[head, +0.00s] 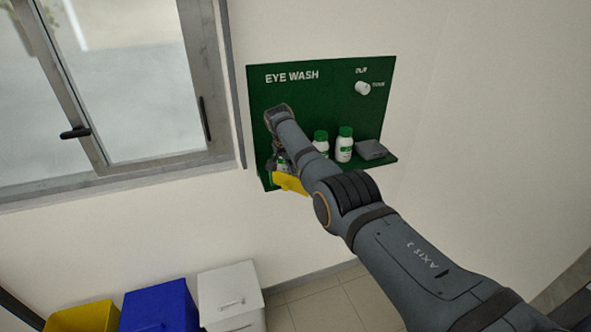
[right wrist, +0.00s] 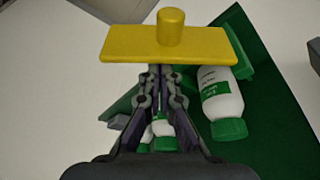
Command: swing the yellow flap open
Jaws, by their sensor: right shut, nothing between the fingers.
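The yellow flap (head: 289,184) shows at the lower left of the green eye wash board, partly hidden behind my right arm. In the right wrist view the yellow flap (right wrist: 200,45) is a flat bar with a round knob (right wrist: 171,27) standing up from it. My right gripper (head: 279,163) is at the left part of the board, above the flap. In the right wrist view its fingers (right wrist: 161,72) are together and empty, with the tips at the flap's near edge. I cannot tell whether they touch it. My left gripper is not in view.
The green board (head: 320,95) has a white knob (head: 362,88) at upper right. White bottles with green caps (head: 344,150) and a grey box (head: 371,149) stand on its shelf. A window (head: 140,80) is at left. Yellow, blue (head: 160,306) and white bins stand below.

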